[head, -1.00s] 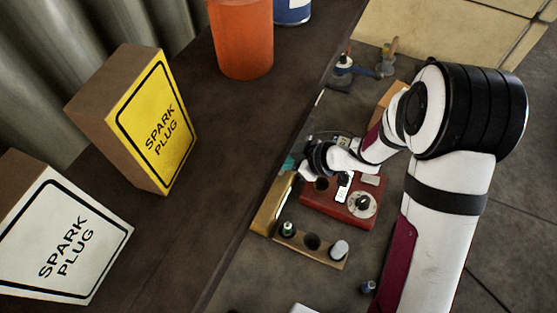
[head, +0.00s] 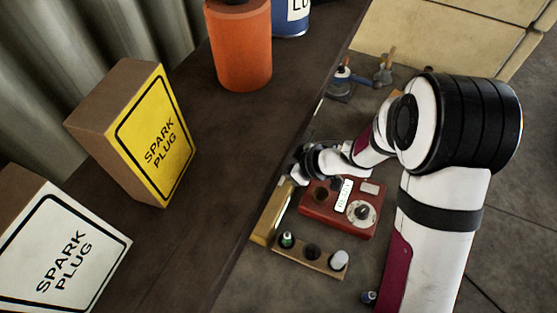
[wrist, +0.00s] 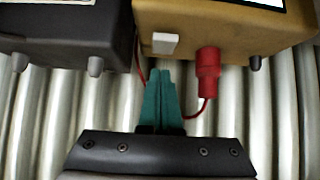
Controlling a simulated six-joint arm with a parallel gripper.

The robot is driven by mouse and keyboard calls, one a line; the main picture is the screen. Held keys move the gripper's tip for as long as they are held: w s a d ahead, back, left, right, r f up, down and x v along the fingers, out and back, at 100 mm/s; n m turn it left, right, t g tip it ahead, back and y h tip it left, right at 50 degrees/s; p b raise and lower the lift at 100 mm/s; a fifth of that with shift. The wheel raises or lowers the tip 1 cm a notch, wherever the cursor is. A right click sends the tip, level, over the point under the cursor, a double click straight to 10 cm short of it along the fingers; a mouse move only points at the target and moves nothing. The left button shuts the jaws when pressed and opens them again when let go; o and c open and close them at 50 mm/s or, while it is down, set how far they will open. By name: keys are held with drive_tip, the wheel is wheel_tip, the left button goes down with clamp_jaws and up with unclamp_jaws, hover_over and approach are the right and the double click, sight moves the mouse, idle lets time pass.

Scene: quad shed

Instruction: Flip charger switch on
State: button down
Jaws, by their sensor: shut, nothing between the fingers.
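A red box (head: 325,218) with a round white dial (head: 361,213), a dark round spot and a white label lies on the grey surface in the head view. I cannot tell a charger switch on it. My gripper sits just above its upper left corner in the head view, its fingertips unclear there. In the wrist view my gripper (wrist: 162,75) has teal fingers shut together and empty. Their tips are near the lower edge of a tan box (wrist: 245,32), which carries a small white tab (wrist: 165,43) and a red cylindrical connector (wrist: 207,72) with a red lead.
A dark box (wrist: 65,40) stands left of the tan one, before a ribbed wall. In the head view, a holder (head: 325,264) with several round items lies below the red box. Two spark plug boxes (head: 165,145) (head: 65,245) and an orange canister (head: 242,50) stand on the dark shelf.

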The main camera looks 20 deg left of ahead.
wheel_tip(320, 180, up, 4)
drive_tip(key=shift+f, duration=0.1)
drive_tip(key=a+r+v, duration=0.1)
drive_tip(key=v, duration=0.8)
drive_tip(key=shift+r, duration=0.2)
drive_tip(key=shift+a, duration=0.1)
